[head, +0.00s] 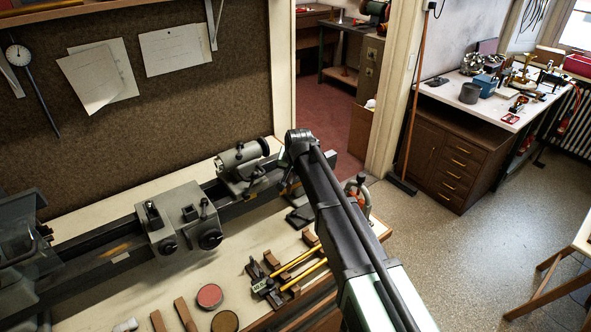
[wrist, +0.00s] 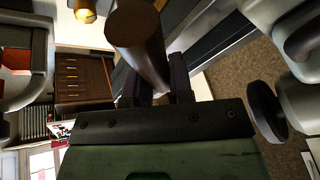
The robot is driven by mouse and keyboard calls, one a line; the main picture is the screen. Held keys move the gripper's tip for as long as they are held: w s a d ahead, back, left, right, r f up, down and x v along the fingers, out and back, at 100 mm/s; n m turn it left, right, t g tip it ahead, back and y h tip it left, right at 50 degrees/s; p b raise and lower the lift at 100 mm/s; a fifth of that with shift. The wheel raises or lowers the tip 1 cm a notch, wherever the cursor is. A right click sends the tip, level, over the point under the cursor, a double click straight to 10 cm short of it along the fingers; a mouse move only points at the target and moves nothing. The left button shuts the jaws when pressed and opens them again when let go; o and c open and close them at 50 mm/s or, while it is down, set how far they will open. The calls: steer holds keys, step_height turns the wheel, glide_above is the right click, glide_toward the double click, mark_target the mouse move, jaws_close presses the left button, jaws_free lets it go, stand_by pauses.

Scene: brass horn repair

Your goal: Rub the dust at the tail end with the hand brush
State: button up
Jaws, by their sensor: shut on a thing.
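In the wrist view my gripper (wrist: 158,82) is shut on a brown, round-ended handle, which I take to be the hand brush (wrist: 138,38). The handle points up and away between the two dark fingers. Its bristles are not in view. The lathe's tailstock (head: 240,163) stands at the right end of the bed in the head view, left of my arm. Its black handwheel (wrist: 266,110) is close to the right of my gripper in the wrist view, apart from it. In the head view my arm hides the gripper and brush. I cannot make out any dust.
The lathe carriage (head: 185,223) stands left of the tailstock. A clamp-like metal tool (head: 357,188) is at the bench's right end. Yellow rods on wooden blocks (head: 295,268) and a red round tin (head: 209,296) lie in front. Open floor (head: 440,235) lies to the right.

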step_height(320, 180, up, 6)
steer(key=p, duration=0.6)
step_height(320, 180, up, 3)
steer(key=p, duration=0.3)
steer(key=shift+r, duration=0.15)
steer(key=shift+w+f, duration=0.1)
steer(key=shift+f, duration=0.1)
